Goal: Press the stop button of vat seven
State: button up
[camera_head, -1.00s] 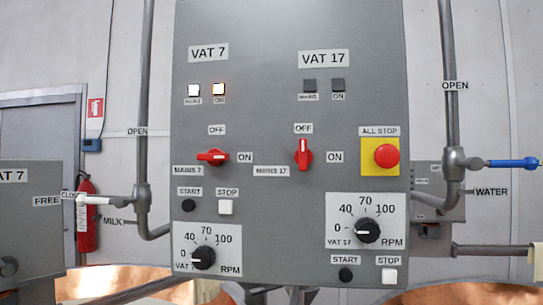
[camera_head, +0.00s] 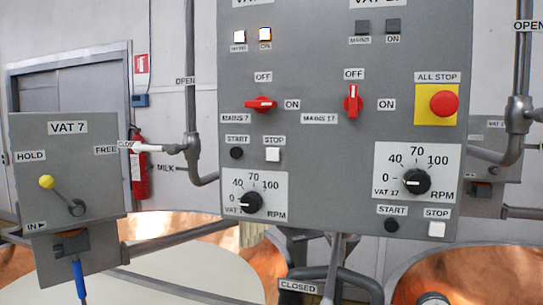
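The control panel (camera_head: 325,150) is a grey board facing me. Its left column belongs to vat 7. The two vat 7 lamps (camera_head: 252,36) are lit. The vat 7 speed knob (camera_head: 249,203) is below, its pointer toward 0. My gripper is not in view.
Vat 17 has its own white stop button (camera_head: 437,229) at lower right. A red all-stop button (camera_head: 444,104) sits on a yellow plate. A vat 7 box (camera_head: 67,170) with a yellow-knobbed lever stands left. Copper vats and pipes lie below the panel.

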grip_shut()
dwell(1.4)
